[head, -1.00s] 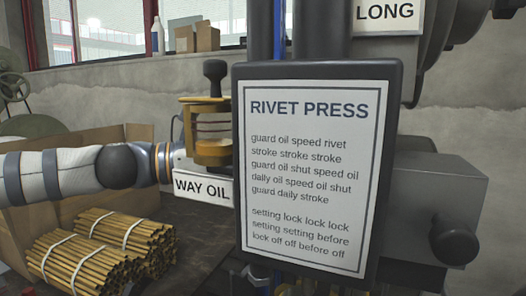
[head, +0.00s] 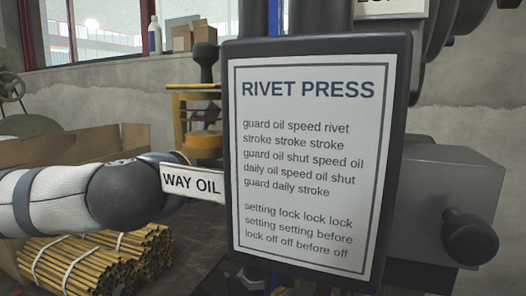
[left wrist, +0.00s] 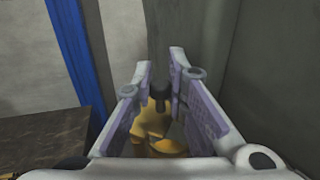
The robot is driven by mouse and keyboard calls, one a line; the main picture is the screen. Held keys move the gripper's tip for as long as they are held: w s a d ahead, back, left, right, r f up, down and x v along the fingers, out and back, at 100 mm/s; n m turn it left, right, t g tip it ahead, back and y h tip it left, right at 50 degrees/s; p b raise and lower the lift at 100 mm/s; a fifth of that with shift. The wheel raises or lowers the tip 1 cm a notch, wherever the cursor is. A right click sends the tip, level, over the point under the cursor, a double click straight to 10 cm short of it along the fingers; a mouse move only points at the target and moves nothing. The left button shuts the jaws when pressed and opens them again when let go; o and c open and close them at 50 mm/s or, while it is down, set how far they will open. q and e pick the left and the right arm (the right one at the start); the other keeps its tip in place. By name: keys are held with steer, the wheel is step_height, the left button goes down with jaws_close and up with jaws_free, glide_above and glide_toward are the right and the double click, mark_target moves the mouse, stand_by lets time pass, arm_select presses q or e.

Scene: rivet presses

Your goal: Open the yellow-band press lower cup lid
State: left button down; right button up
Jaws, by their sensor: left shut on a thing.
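In the head view a yellow cup (head: 205,142) with a dark knob on top stands at the left edge of the press sign. The sign covers its right side, and I cannot tell if it is the lower cup. My left arm reaches in below it, its hand hidden behind the WAY OIL plate. In the left wrist view the purple-padded fingers of my left gripper (left wrist: 161,75) are shut on a small dark knob (left wrist: 160,91). Yellow parts (left wrist: 157,122) show below the knob between the fingers. No lid edge or opening is clear. My right gripper is not in view.
The RIVET PRESS sign (head: 312,160) blocks much of the middle. The WAY OIL plate (head: 192,182) juts out left of it. Bundled brass rods (head: 97,262) and a cardboard box (head: 60,150) lie on the bench at left. A grey block with a knob (head: 470,236) is at right.

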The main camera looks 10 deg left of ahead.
arm_select(q)
steer(key=shift+r+y, duration=0.15)
steer(key=shift+y, duration=0.15)
steer(key=c, duration=1.6)
jaws_free()
steer(key=shift+o, duration=0.2)
step_height(320, 180, up, 10)
steer(key=shift+w, duration=0.1)
